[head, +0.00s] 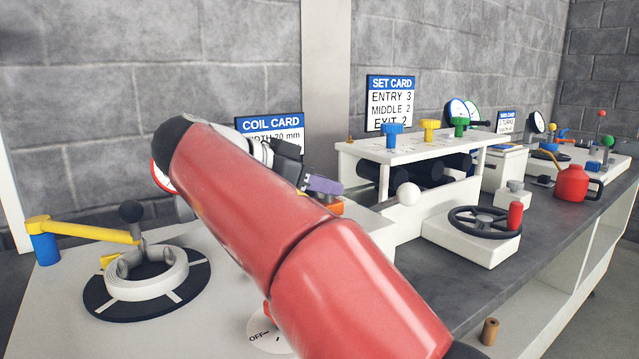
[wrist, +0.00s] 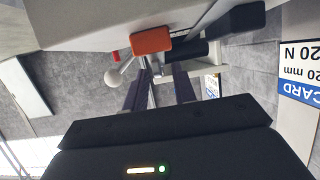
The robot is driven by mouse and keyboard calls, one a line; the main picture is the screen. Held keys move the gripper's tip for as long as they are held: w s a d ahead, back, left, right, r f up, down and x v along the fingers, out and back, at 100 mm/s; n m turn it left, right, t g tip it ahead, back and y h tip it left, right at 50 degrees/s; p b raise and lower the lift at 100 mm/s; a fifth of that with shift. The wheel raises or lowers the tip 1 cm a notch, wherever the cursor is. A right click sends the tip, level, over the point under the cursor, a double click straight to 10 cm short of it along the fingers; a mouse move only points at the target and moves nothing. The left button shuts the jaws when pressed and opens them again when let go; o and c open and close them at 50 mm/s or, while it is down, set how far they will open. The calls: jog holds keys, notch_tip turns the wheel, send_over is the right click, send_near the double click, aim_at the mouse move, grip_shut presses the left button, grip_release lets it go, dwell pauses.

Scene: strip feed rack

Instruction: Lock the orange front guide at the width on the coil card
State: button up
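The orange front guide (wrist: 151,40) shows as an orange block in the wrist view, just beyond my fingertips. In the head view only a sliver of orange (head: 334,207) shows below my gripper (head: 322,186). My gripper's two dark fingers (wrist: 160,78) are apart, with nothing visibly held between them. A small pale metal part shows near the fingertips; contact cannot be told. The coil card (head: 270,126) stands at the back, partly behind my arm; 20 mm is readable. It also shows upside down in the wrist view (wrist: 302,75), with 20 mm and 20 N.
A white ball knob (head: 408,195) stands right of my gripper. The rack (head: 420,152) with blue, yellow and green knobs and the black handwheel (head: 484,220) are further right. A coil (head: 146,275) sits on a black turntable at left, under a yellow arm (head: 82,230).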

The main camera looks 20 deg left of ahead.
grip_shut()
jog(key=shift+b, duration=0.35)
